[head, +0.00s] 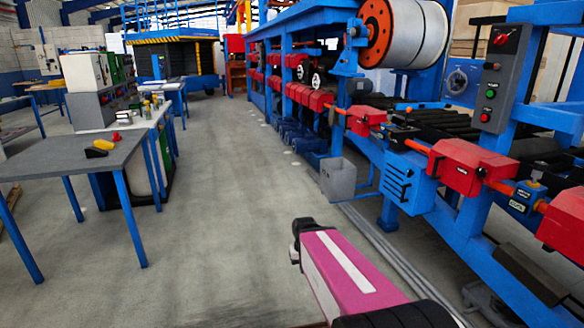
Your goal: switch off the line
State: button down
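A grey control box (500,75) is mounted on the blue line frame at the upper right of the head view. A red rotary knob (501,39) sits at its top. The knob's exact setting is too small to tell. My arm, magenta with a white stripe, shows at the bottom middle, low and left of the box and well apart from it. My gripper's fingers cannot be made out in this view.
The blue line frame (408,180) with red units runs along the right. A table (65,157) with yellow and red items stands at the left. The middle floor aisle (228,180) is clear.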

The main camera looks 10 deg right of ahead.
aim_at(502, 39)
jog(key=i+j+z, duration=0.15)
jog(key=i+z, duration=0.3)
jog(key=i+j+z, duration=1.3)
jog(key=j, duration=0.1)
